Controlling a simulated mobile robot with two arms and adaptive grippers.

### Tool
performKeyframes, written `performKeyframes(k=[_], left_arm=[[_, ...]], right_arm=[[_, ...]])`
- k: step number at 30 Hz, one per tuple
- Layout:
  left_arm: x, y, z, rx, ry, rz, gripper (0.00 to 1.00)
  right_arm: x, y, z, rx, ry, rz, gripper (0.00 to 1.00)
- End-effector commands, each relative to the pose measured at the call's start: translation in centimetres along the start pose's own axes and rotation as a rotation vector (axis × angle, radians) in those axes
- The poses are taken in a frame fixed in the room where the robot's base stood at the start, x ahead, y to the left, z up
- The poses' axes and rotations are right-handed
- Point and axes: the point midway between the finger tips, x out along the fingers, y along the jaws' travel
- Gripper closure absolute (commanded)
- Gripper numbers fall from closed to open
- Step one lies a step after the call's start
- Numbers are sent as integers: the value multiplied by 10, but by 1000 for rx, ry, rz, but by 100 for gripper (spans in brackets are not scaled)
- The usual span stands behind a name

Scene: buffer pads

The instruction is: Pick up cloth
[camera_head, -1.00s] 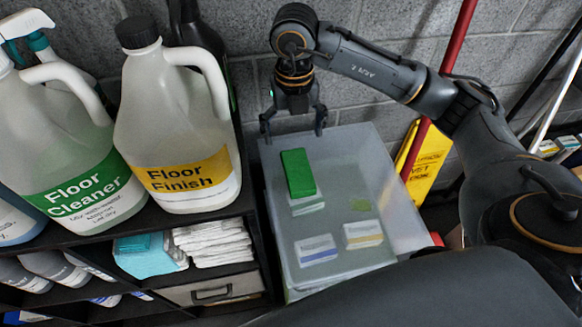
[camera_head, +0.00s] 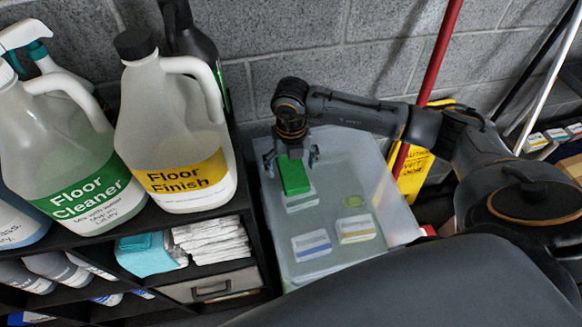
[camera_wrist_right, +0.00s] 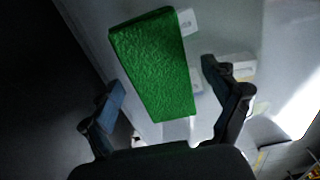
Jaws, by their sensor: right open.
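A green, rough-textured block-like pad or folded cloth (camera_head: 295,178) lies in the translucent bin, on top of a pale boxed item (camera_head: 300,200). My right gripper (camera_head: 291,160) is open just above the far end of the green piece, one finger on each side. In the right wrist view the green piece (camera_wrist_right: 155,65) fills the space between the spread fingers (camera_wrist_right: 165,92), with gaps on both sides. A stack of white folded cloths (camera_head: 212,241) sits in the shelf at left, far from the gripper. My left gripper is not in view.
A block wall (camera_head: 330,50) is behind.

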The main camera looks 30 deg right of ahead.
Motion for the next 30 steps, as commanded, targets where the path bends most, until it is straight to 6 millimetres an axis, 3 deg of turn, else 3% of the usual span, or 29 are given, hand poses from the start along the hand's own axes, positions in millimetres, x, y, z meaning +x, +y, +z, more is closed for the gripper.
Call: performKeyframes(k=[5, 14, 23, 30], left_arm=[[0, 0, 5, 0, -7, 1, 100], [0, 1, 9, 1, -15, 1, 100], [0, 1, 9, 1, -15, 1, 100], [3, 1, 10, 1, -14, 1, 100]], right_arm=[[0, 0, 0, -1, 0, 1, 12], [0, 1, 0, -1, 0, 1, 70], [-2, 1, 0, -1, -1, 2, 70], [-22, 1, 1, -1, -4, 4, 70]])
